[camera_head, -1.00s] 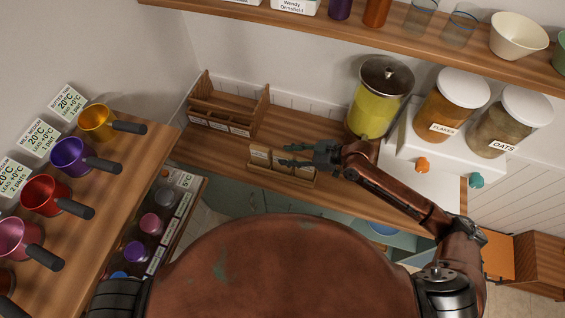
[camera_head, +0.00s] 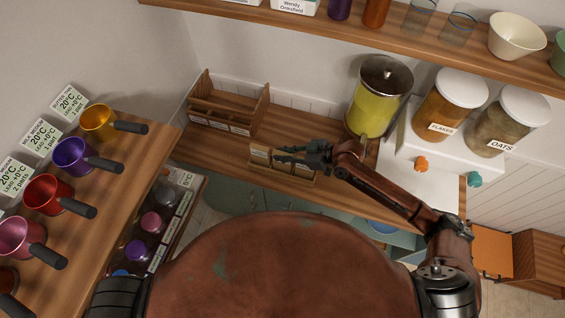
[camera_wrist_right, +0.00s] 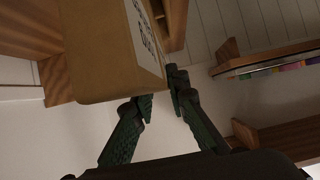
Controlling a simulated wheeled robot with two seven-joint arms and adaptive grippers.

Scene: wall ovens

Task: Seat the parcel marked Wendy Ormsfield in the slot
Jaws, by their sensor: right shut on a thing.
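My right gripper (camera_head: 280,156) is over the small wooden rack (camera_head: 285,179) on the counter. In the right wrist view its fingers (camera_wrist_right: 160,92) are shut on a brown parcel (camera_wrist_right: 98,55) with a white label (camera_wrist_right: 145,38); the label's writing is too oblique to read. In the head view a small brown parcel (camera_head: 260,153) shows at the rack's left end, beside the fingertips; I cannot tell whether it is fully seated. A white label reading Wendy Ormsfield (camera_head: 292,6) shows on the upper shelf. My left gripper is out of view.
A wooden organiser (camera_head: 228,118) stands at the counter's back left. A yellow-filled jar (camera_head: 375,100) and a white stand (camera_head: 425,150) with flakes and oats jars are right of the rack. Coloured pots (camera_head: 72,155) line the left counter. Bare counter lies behind the rack.

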